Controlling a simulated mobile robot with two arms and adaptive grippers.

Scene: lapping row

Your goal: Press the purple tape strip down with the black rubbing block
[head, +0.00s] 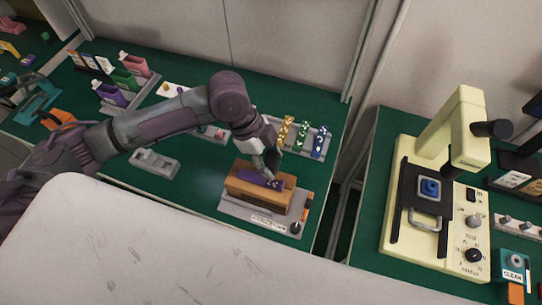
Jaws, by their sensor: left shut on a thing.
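The purple tape strip (256,179) lies along the top of a brown wooden block (252,192), which sits on a grey fixture (240,211). My left gripper (271,171) points down over the strip, near its right half. It is shut on a small dark thing that looks like the black rubbing block; the fingers hide most of it. I cannot tell whether it touches the strip. My right gripper is not in view.
A grey slotted holder (154,163) stands left of the fixture. A cream microscope-like machine (440,200) is on the right bench, across a gap.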

